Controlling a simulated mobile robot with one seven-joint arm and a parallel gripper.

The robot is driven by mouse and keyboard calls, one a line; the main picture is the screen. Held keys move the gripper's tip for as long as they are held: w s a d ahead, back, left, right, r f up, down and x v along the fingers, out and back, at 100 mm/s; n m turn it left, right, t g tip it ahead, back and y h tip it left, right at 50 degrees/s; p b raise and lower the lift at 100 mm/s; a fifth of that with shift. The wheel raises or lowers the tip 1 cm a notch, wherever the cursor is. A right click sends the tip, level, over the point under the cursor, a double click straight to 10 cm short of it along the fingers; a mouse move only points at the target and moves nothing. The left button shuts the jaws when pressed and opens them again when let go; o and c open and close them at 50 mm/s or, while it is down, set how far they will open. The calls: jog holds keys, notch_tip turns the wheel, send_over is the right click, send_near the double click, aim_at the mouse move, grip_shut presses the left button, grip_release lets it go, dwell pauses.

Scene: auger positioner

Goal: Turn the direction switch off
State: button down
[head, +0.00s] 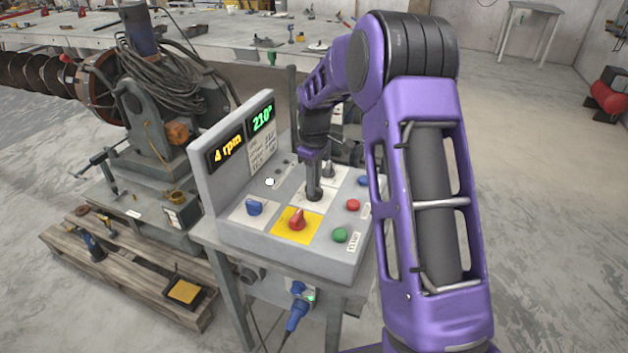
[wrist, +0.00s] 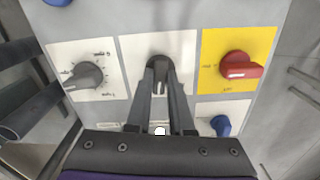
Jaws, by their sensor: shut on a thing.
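The control panel (head: 331,255) stands in the middle of the head view. A dark switch knob (wrist: 158,65) sits on the middle white plate in the wrist view, and my gripper (wrist: 160,82) is shut on it. In the head view my gripper (head: 314,190) hides most of this knob. It points down onto the panel, just behind the red switch (head: 297,219) on its yellow plate. The plate's lettering is too small to read, so I cannot confirm that this knob is the direction switch.
A grey dial knob (wrist: 85,75) is left of my gripper in the wrist view. A blue knob (head: 254,208) and red (head: 353,204), green (head: 340,235) and blue (head: 363,181) buttons are close by. The upright display board (head: 240,145) edges the panel's left, reading 4 rpm and 210°.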

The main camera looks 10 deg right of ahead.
jog(key=shift+n, duration=0.8)
jog(key=c, duration=0.8)
grip_release()
notch_tip(320, 180, up, 18)
jog(key=p, duration=0.2)
jog(key=shift+f, duration=0.25)
jog(key=shift+d, duration=0.1)
